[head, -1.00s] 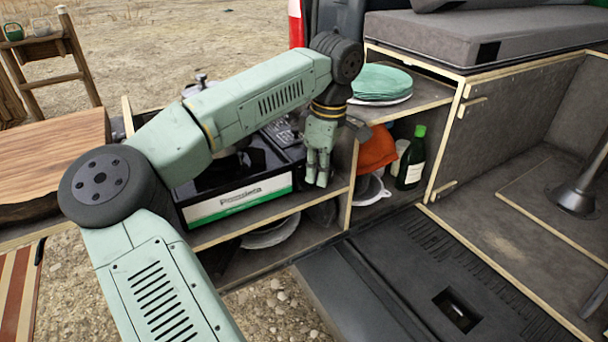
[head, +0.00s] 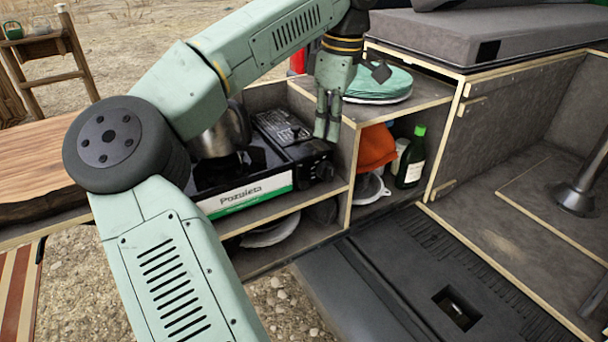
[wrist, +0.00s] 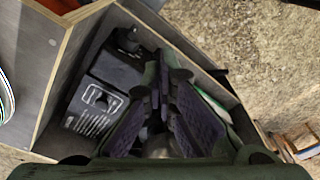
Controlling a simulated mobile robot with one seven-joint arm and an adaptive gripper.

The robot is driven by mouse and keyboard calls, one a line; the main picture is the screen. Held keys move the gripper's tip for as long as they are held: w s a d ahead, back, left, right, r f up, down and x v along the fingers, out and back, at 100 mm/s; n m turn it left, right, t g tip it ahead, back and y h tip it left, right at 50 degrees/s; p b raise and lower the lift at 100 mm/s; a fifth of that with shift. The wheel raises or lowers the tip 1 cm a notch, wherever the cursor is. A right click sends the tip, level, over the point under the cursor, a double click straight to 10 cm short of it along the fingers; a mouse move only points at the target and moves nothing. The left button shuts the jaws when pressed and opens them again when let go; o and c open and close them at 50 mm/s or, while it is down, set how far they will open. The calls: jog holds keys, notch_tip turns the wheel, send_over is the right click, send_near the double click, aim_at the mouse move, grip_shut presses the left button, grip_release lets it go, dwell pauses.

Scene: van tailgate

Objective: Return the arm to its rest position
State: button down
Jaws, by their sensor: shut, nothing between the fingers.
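My gripper (head: 327,136) hangs pointing down in the head view, its fingers together with nothing between them. It is in front of the right part of the camping stove (head: 245,195), near the upright divider of the cabinet. My arm arches over the stove and hides part of it. In the wrist view my gripper (wrist: 165,105) shows its dark finger pads close together, above the black stove (wrist: 105,95). I cannot tell the exact gap between the fingertips and the stove.
A metal kettle (head: 222,135) stands on the stove behind my arm. Green plates (head: 380,82) are stacked on the cabinet top, close to my gripper. An orange cloth (head: 376,147) and a green bottle (head: 411,160) sit in the right compartment. The tailgate floor (head: 400,270) is mostly clear.

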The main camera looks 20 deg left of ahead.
jog(key=shift+r, duration=0.65)
jog(key=shift+d, duration=0.15)
